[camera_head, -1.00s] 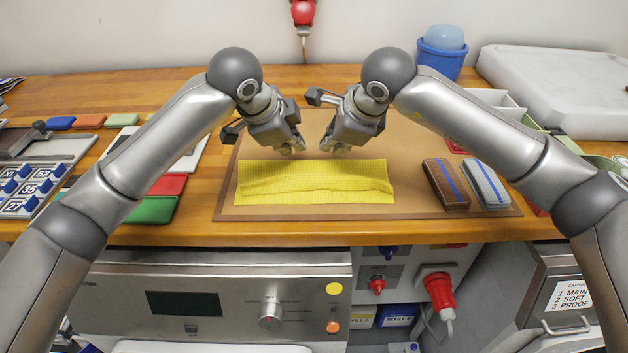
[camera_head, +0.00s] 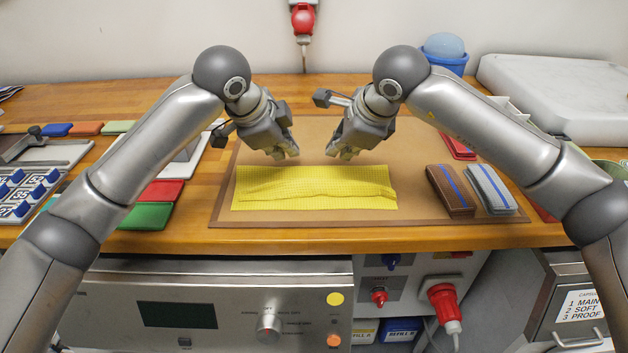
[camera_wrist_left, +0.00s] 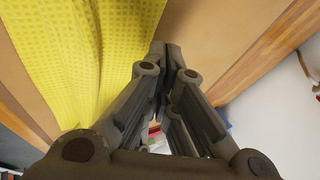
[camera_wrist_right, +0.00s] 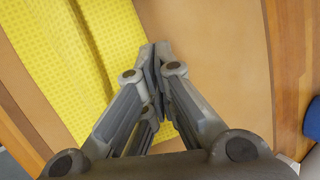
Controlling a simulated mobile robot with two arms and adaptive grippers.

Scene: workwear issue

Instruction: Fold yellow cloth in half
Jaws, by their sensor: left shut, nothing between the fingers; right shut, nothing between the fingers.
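The yellow cloth (camera_head: 315,180) lies on the brown mat (camera_head: 405,212) as a wide strip, with a raised, slightly slanting fold edge along its front part. It also shows in the left wrist view (camera_wrist_left: 85,50) and the right wrist view (camera_wrist_right: 75,50). My left gripper (camera_head: 287,155) is shut and empty, above the mat just behind the cloth's far edge. My right gripper (camera_head: 340,154) is shut and empty, also just behind the far edge, a little to the right. Both appear apart from the cloth. In the wrist views the fingertips meet with nothing between them.
A brown folded item (camera_head: 450,190) and a grey folded item (camera_head: 490,189) with blue stripes lie on the mat's right. Red and green pads (camera_head: 146,215) lie left of the mat. A blue bucket (camera_head: 445,60) stands at the back right. The mat behind the grippers is clear.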

